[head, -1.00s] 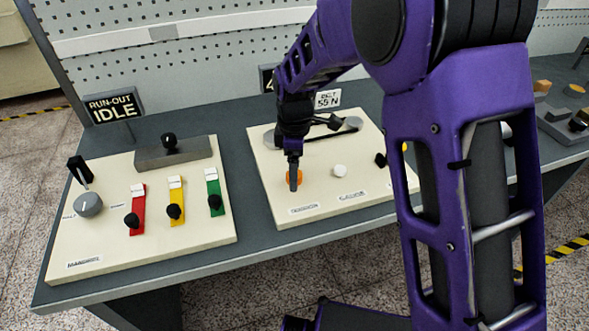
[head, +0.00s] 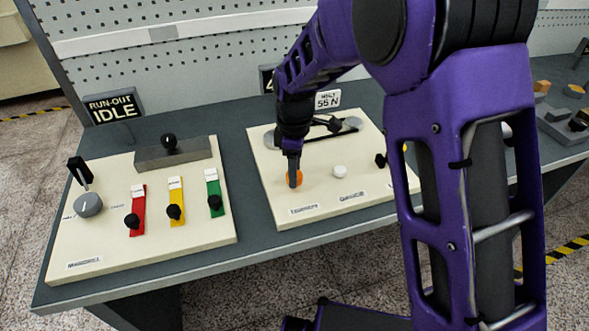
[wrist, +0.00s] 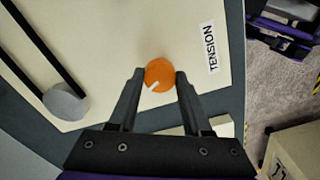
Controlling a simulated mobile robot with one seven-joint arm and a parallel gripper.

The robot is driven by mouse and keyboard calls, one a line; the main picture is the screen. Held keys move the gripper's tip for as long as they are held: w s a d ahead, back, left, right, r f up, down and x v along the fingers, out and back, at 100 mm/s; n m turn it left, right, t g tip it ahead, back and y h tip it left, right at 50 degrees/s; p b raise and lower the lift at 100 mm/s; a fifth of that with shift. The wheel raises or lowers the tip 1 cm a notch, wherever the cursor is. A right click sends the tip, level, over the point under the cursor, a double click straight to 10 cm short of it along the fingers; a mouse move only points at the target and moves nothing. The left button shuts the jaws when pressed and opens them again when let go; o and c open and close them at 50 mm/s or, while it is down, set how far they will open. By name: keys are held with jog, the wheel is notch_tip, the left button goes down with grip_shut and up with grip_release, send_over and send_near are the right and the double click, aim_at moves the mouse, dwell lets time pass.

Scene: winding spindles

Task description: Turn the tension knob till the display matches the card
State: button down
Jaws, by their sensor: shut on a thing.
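The orange tension knob (wrist: 160,73) sits on the cream panel beside a printed TENSION label (wrist: 210,48); its white pointer mark shows in the wrist view. In the head view the knob (head: 298,178) is partly hidden behind my gripper (head: 293,183). My gripper (wrist: 155,82) is shut on the knob, one finger on each side. The card (head: 327,99) stands behind the panel and reads 55 N, with a smaller line above it. The display (head: 267,78) is mostly hidden behind my arm; only its left edge with part of one character shows.
The cream panel (head: 330,203) also bears a white button (head: 340,171), a black knob (head: 380,160) and a belt over grey pulleys. To the left, another panel (head: 150,240) has red, yellow and green sliders and a RUN-OUT IDLE sign (head: 113,106).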

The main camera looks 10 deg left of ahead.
jog(key=m, duration=0.4)
jog(key=shift+r, duration=0.1)
jog(key=m, duration=0.4)
jog(key=shift+m+p, duration=0.3)
jog(key=m, duration=0.4)
jog(key=shift+m+p, duration=0.3)
jog(key=shift+m, duration=1.8)
jog(key=shift+c, duration=1.7)
grip_release()
